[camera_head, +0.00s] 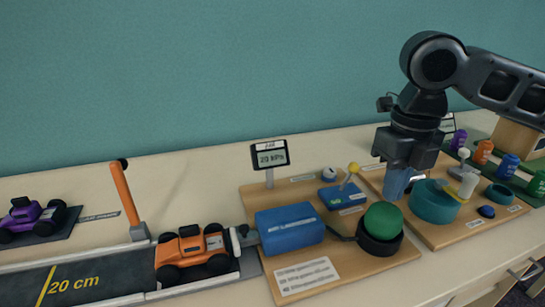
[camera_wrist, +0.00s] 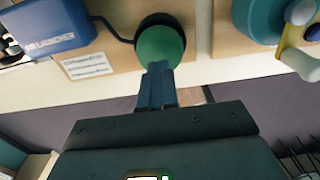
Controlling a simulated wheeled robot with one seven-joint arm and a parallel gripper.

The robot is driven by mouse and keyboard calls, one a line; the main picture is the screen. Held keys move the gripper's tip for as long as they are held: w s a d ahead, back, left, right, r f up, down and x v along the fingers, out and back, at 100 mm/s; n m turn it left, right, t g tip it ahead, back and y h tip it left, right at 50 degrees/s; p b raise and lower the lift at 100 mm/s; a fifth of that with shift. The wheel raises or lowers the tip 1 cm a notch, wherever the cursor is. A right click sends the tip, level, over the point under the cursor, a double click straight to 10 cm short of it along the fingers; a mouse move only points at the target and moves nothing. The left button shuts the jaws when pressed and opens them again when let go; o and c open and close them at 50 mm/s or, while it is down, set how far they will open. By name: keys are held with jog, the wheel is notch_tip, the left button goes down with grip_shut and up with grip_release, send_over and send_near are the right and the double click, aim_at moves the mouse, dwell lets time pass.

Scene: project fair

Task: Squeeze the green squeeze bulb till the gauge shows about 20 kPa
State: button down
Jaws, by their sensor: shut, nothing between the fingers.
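The green squeeze bulb (camera_head: 383,221) sits in a dark round holder on a wooden board (camera_head: 262,197). It also shows in the wrist view (camera_wrist: 160,45). The gauge (camera_head: 269,154) stands on a post behind a blue box (camera_head: 290,228), and its display appears to read 20 kPa. My gripper (camera_head: 392,196) hangs behind and above the bulb in the head view, pointing down. In the wrist view its blue fingers (camera_wrist: 157,72) are together with nothing between them and overlap the bulb's lower edge in the picture. I cannot tell whether they touch it.
A blue lever box with a yellow knob (camera_head: 342,195) stands behind the bulb. A second board with a teal ring (camera_head: 434,202) is close at the right. An orange car (camera_head: 191,253) sits on a track at the left. The table's front edge is near the bulb.

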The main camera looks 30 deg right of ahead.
notch_tip(320, 180, up, 6)
jog(key=p, duration=0.4)
jog(key=shift+f, duration=0.2)
jog(key=shift+w+a, duration=0.1)
